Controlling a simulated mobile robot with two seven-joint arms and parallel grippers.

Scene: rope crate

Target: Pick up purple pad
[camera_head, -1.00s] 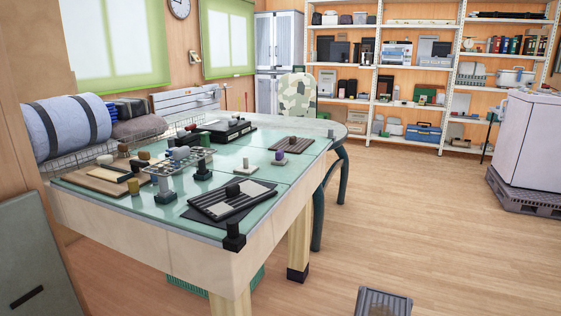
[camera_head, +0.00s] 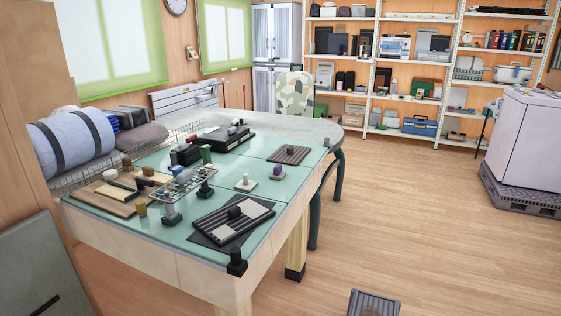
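A small piece with a purple knob on a flat pale base (camera_head: 277,173) stands on the green top of the table (camera_head: 165,228), near its right side. I take it for the purple pad. It stands apart in front of a brown slotted tray (camera_head: 288,154) and to the right of a similar white-knobbed piece (camera_head: 246,183). Neither of my grippers is in view.
A striped panel with a dark knob (camera_head: 232,219) lies near the front corner, beside a black corner post (camera_head: 237,262). A raised wire rack (camera_head: 187,186) stands left of it. A dark slatted object (camera_head: 374,303) lies on otherwise open floor right of the table.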

